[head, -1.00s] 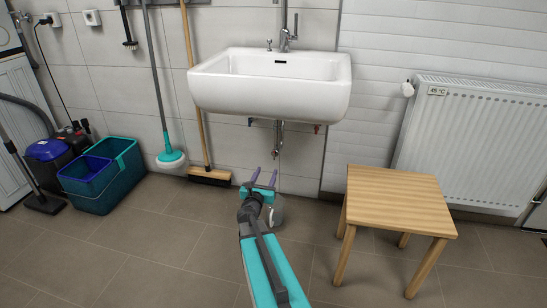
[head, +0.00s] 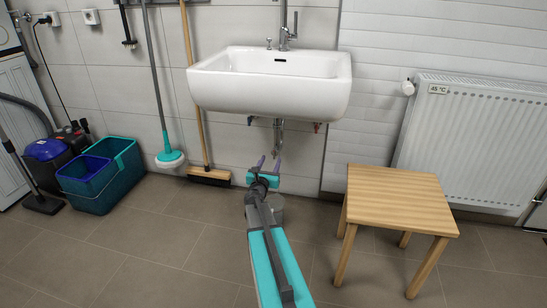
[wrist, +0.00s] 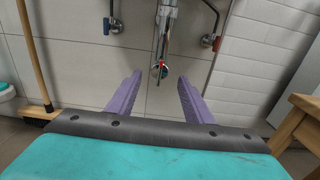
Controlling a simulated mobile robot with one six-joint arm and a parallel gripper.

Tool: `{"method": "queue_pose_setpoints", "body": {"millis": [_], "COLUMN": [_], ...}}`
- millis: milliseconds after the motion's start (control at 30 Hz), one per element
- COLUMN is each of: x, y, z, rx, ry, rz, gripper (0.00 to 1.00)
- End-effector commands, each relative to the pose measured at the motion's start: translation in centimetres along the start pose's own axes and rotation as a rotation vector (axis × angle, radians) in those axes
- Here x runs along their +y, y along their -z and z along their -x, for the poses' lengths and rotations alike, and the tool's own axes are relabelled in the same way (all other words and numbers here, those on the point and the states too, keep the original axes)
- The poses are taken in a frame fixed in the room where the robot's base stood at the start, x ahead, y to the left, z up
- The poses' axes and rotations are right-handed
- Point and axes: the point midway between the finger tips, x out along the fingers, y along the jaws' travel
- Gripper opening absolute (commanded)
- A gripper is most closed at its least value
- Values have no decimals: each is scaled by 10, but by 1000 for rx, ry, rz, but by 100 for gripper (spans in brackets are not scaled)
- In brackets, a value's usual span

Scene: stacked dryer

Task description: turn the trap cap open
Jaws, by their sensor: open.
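The chrome trap pipe (head: 279,135) hangs under the white sink (head: 268,95). In the wrist view a small cap with red and dark green on it (wrist: 160,67) shows at the lower end of the trap (wrist: 166,30). My gripper (head: 270,161) is open and empty, low in front of the wall below the sink. In the wrist view its two purple fingers (wrist: 160,84) point toward the trap, with the cap just beyond the gap between their tips. The fingers look apart from it. In the head view the cap is hard to make out near the fingers.
A grey container (head: 278,208) stands on the floor under the sink, partly hidden by my arm. A wooden stool (head: 400,200) stands to the right, a broom (head: 208,177) to the left. Valves with blue (wrist: 110,27) and red (wrist: 212,40) parts flank the trap.

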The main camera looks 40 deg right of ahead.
Motion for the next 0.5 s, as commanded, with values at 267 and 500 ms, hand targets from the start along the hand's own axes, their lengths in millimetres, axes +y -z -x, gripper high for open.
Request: {"method": "queue_pose_setpoints", "body": {"millis": [267,500], "x": [0,0], "y": [1,1], "z": [-30,-49], "rx": [-1,-1], "ry": [1,0], "rz": [-1,0], "gripper": [47,47]}}
